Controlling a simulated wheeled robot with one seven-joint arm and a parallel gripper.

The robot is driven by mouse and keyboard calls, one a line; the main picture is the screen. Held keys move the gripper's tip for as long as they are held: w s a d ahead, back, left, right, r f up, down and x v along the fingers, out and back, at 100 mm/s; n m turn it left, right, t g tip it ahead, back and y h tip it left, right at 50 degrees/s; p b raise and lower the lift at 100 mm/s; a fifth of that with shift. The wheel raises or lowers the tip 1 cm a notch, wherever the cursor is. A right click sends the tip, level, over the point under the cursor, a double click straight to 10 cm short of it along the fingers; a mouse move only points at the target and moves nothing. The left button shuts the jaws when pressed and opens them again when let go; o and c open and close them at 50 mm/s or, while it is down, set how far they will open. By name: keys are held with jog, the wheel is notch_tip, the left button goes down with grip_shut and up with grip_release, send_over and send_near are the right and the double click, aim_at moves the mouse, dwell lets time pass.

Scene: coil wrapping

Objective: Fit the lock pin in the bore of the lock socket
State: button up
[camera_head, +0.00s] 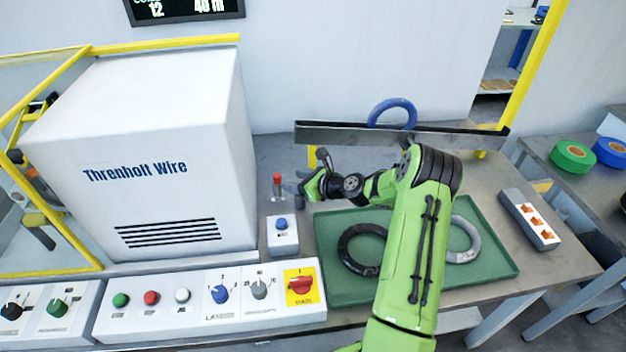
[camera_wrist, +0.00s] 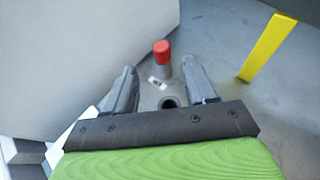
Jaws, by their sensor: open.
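The lock pin (camera_head: 278,186) has a red cap on a grey shank and stands upright on the grey bench, right of the white machine. It also shows in the wrist view (camera_wrist: 162,52), just beyond my fingertips. A dark round hole (camera_wrist: 170,102), which looks like the bore of the lock socket, lies nearer my palm, between the fingers. The pin stands apart from this hole. What the pin's lower end rests in is not clear. My gripper (camera_head: 303,183) is open and empty, pointing down to the right of the pin; its fingers (camera_wrist: 160,68) are apart.
A white machine housing (camera_head: 150,150) rises close on the left. A small box with a blue button (camera_head: 283,234) stands in front of the pin. A green tray (camera_head: 340,290) with dark and grey coils lies right. A yellow post (camera_wrist: 268,47) stands right in the wrist view.

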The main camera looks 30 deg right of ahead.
jog(key=p+v, duration=0.1)
jog(key=v, duration=0.8)
